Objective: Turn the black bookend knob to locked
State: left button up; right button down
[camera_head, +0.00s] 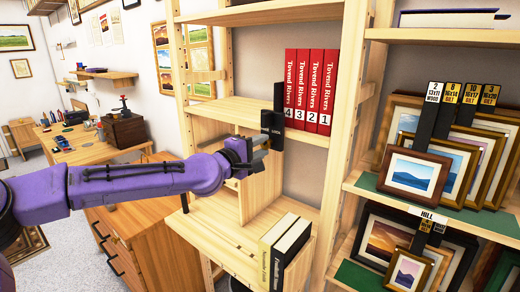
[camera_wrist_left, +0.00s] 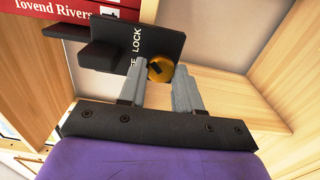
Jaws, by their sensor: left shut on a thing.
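The black bookend (camera_head: 278,118) stands on the middle shelf, against the left end of the red books. In the left wrist view the bookend (camera_wrist_left: 105,55) shows white lettering: "LOCK" is readable, and a second word is partly hidden by a finger. Its round brass knob (camera_wrist_left: 161,69) has a dark slanted mark and sits beside the lettering. My left gripper (camera_wrist_left: 157,82) is shut on the knob, one finger on each side of it. In the head view my left gripper (camera_head: 258,155) reaches the bookend's front, and the knob is hidden. My right gripper is out of view.
Several red volumes (camera_head: 312,92) stand beside the bookend. Below, two books (camera_head: 283,247) stand on a lower shelf. A wooden upright (camera_head: 345,125) separates this bay from framed prints (camera_head: 418,174) at the right. A wooden desk (camera_head: 90,145) is at the left.

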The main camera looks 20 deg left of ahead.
pick_arm(q)
jog(key=shift+f+m, duration=0.1)
jog(key=shift+m, duration=0.2)
jog(key=o, duration=1)
jog(key=shift+o, duration=0.2)
jog(key=shift+s, duration=0.1)
jog(key=v, duration=1)
jog(key=shift+s+b, duration=0.25)
jog(key=shift+b, duration=0.1)
jog(key=shift+a, duration=0.2)
